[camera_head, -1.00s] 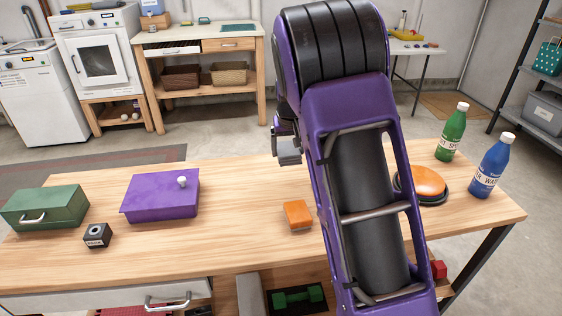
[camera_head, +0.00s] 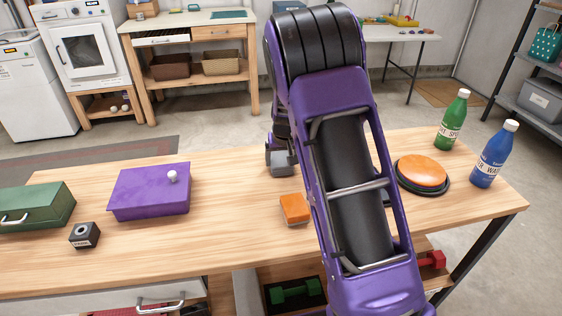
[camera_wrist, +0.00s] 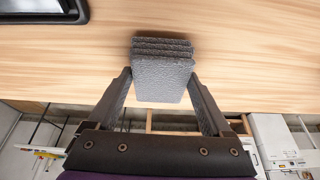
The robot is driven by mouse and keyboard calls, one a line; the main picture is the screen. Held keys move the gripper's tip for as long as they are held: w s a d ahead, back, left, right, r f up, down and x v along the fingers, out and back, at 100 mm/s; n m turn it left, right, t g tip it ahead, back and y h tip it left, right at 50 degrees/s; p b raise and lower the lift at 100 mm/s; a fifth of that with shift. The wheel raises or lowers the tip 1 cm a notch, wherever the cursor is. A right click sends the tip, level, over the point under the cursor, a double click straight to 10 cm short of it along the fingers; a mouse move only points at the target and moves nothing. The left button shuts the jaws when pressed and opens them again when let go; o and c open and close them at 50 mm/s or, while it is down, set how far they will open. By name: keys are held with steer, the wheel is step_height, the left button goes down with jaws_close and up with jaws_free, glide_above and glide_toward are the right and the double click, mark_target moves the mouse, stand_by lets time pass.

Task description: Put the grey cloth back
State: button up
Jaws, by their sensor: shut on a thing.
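The grey cloth (camera_wrist: 163,76) is a folded stack with several layers, seen in the wrist view between my two fingers. My gripper (camera_wrist: 160,78) is shut on it, one finger at each side. In the head view the cloth (camera_head: 283,164) shows as a small grey block left of my arm, near the far edge of the wooden table (camera_head: 230,235). My arm hides part of the gripper there. I cannot tell whether the cloth touches the tabletop.
An orange block (camera_head: 294,208) lies in front of the cloth. A purple box (camera_head: 150,191), a green case (camera_head: 38,206) and a small black block (camera_head: 84,235) are left. An orange disc (camera_head: 421,171), a green bottle (camera_head: 452,120) and a blue bottle (camera_head: 494,155) are right.

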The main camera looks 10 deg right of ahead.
steer(key=o, duration=1.2)
steer(key=shift+f, duration=0.2)
steer(key=shift+o, duration=0.2)
steer(key=shift+r, duration=0.1)
steer(key=p+v, duration=0.1)
steer(key=v, duration=1)
steer(key=shift+s+r+p, duration=0.25)
steer(key=shift+r+p, duration=0.1)
steer(key=shift+p, duration=0.05)
